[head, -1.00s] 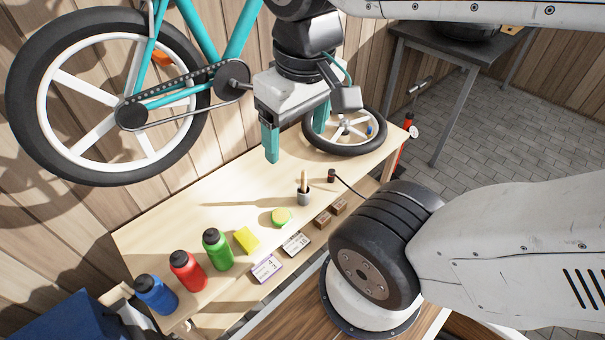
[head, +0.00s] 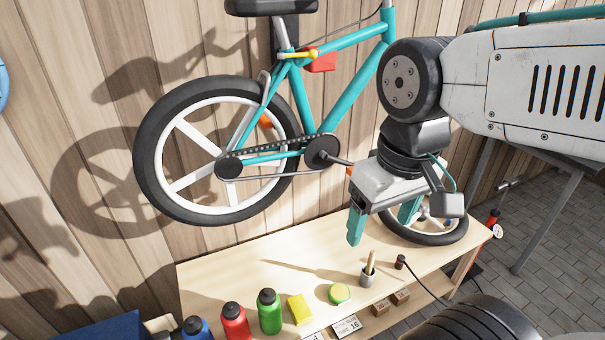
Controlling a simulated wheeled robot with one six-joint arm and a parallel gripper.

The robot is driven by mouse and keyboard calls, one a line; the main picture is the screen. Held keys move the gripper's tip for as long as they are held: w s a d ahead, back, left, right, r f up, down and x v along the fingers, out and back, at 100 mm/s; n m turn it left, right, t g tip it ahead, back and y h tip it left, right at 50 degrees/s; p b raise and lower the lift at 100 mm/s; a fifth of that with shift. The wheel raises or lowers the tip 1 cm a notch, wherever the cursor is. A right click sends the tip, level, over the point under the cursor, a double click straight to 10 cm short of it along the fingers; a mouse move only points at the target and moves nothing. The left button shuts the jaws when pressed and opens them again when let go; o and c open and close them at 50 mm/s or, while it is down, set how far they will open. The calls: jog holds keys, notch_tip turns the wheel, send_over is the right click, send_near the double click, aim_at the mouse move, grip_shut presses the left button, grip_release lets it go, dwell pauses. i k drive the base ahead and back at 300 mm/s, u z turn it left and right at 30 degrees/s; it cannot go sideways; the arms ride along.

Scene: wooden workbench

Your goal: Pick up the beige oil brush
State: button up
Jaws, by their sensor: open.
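The beige oil brush (head: 371,261) stands upright in a small grey cup (head: 367,278) near the front edge of the wooden workbench (head: 240,277). Only its beige handle shows; its lower end is hidden in the cup. My gripper (head: 382,226) has two teal fingers pointing down, spread apart with nothing between them. In the head view it appears above the brush and bench, apart from both.
Green (head: 270,312), red (head: 235,322) and blue (head: 196,329) bottles, a yellow sponge (head: 299,309) and a green-yellow round item (head: 340,293) stand left of the cup. A small dark cylinder (head: 401,262) with a cable is right. A loose wheel (head: 428,237) lies behind my gripper.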

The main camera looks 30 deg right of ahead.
aim_at(371, 260)
jog(key=u, duration=1.6)
jog(key=k, duration=1.15)
jog(key=z, duration=1.55)
jog(key=i, duration=0.5)
jog(key=z, duration=0.05)
